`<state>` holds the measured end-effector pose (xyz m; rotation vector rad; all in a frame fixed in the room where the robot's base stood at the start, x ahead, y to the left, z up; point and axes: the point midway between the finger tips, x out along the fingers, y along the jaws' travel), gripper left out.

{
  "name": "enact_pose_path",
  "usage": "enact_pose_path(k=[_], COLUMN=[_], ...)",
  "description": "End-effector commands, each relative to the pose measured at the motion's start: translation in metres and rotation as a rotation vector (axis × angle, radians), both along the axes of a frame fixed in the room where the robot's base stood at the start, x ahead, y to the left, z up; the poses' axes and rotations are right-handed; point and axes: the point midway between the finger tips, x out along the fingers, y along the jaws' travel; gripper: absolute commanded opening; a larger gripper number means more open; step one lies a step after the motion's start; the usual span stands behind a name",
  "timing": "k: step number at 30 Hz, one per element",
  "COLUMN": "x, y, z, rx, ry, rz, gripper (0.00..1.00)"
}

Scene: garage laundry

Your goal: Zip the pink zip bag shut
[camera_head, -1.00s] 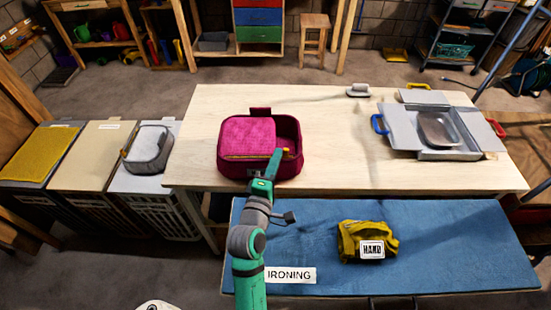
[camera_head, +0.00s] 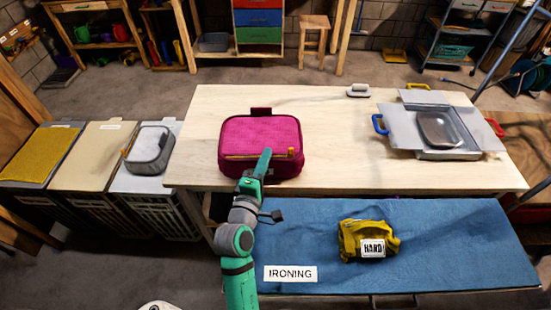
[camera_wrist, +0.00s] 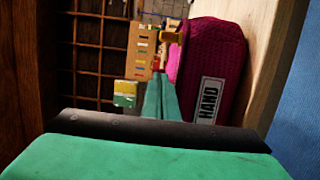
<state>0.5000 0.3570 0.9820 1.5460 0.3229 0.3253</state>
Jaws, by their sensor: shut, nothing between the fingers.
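The pink zip bag (camera_head: 262,133) stands near the front left edge of the wooden table. Its quilted lid lies over the whole top, and no opening shows from above. A yellow zip line runs along its front, with an orange-yellow pull (camera_head: 291,153) at the front right corner. The pull also shows in the wrist view (camera_wrist: 170,37), beyond the fingertips. My gripper (camera_head: 265,154) is shut and empty at the bag's front, left of the pull. In the wrist view the bag (camera_wrist: 222,50) is right of the fingers; whether they touch it I cannot tell.
A yellow pouch (camera_head: 352,240) lies on the blue ironing mat (camera_head: 450,240) in front. A grey case with open flaps (camera_head: 395,125) stands on the table's right. Lidded hampers (camera_head: 88,160) stand at left. The table's middle (camera_head: 335,140) is clear.

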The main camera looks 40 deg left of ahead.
Motion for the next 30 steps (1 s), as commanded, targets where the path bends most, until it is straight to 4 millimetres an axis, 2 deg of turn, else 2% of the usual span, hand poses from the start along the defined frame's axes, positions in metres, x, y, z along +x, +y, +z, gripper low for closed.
enact_pose_path(k=[6, 15, 21, 30], x=[-0.034, -0.076, -0.088, -0.089], y=[-0.021, -0.037, -0.042, -0.043], z=[-0.002, -0.001, -0.001, -0.001], rx=[-0.001, -0.001, -0.001, 0.001], ry=[0.003, 0.003, 0.002, 0.001], rz=[-0.007, -0.003, -0.004, -0.004], gripper=[0.00, 0.00, 0.00, 0.00])
